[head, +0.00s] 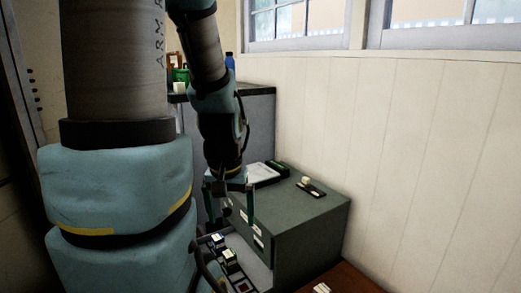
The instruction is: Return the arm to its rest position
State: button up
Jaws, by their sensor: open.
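My arm (215,95) reaches down from the top of the head view, left of the middle. My gripper (228,207) hangs at its end with the fingers pointing down, spread apart, and nothing shows between them. It is in front of the left side of a green-grey cabinet (310,222) and above a panel (255,271) with small block-like switches (229,257). I cannot tell the exact gap between the fingertips and the panel. My large arm links hide much of the left side.
The cabinet top holds a black-framed item (267,174) and a small dark plate with a pale knob (307,183). A grey counter (258,105) with a blue bottle (230,61) stands behind. A panelled wall (420,150) closes the right side. A brown surface (345,281) lies at bottom right.

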notch_tip(320, 180, up, 21)
jog(key=p, duration=1.8)
